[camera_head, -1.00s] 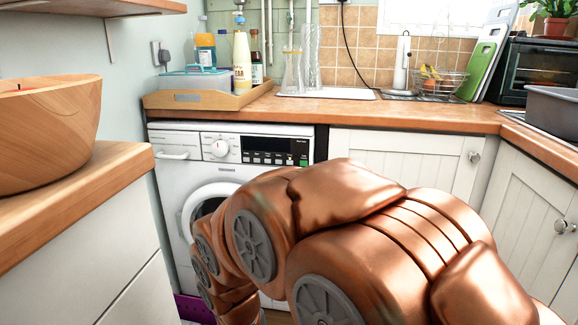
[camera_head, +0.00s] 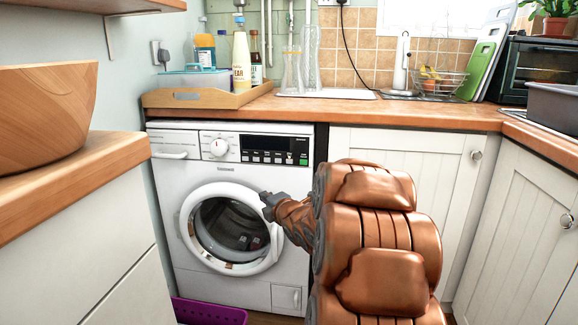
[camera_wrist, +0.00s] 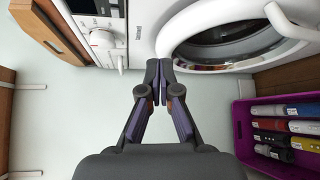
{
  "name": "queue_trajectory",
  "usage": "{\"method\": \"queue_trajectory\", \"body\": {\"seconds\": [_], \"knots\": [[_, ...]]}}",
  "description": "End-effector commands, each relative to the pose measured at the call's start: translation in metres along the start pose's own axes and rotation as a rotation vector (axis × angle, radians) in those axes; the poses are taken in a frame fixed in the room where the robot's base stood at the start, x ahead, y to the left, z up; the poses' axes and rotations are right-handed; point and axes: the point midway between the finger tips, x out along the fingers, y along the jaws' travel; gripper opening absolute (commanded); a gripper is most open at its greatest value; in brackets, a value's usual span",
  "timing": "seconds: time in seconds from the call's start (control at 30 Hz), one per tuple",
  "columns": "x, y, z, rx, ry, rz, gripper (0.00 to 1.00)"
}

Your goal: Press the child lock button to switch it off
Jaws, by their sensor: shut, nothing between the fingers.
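The washing machine (camera_head: 250,188) is white, under the counter. Its dark control panel (camera_head: 274,150) has a row of small buttons along its lower edge, one end lit green. I cannot read which is the child lock button. My gripper (camera_head: 267,197) is beside the right upper rim of the round door, below the panel and apart from the buttons. In the wrist view my gripper (camera_wrist: 159,70) shows its two fingers together, empty. The machine's front panel with the dial (camera_wrist: 102,38) is at the upper left there, and the door (camera_wrist: 225,30) at the upper right.
The door (camera_head: 232,228) is shut. A purple crate (camera_head: 208,312) with several colored packs inside (camera_wrist: 285,130) stands on the floor. The wooden counter (camera_head: 330,108) runs above the machine. A wooden side counter (camera_head: 75,180) with a bowl (camera_head: 45,115) is at the left.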

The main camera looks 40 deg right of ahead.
Motion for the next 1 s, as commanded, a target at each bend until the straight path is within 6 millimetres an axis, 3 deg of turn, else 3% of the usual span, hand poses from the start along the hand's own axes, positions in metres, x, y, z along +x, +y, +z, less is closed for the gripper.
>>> {"method": "queue_trajectory", "body": {"seconds": [0.1,0.33,1.0], "knots": [[-0.001,0.012,0.026,-0.133,-0.006,0.144,0.0],[-0.015,0.033,0.052,-0.311,-0.029,0.344,0.0],[-0.019,0.041,0.059,-0.359,-0.04,0.401,0.0]]}}
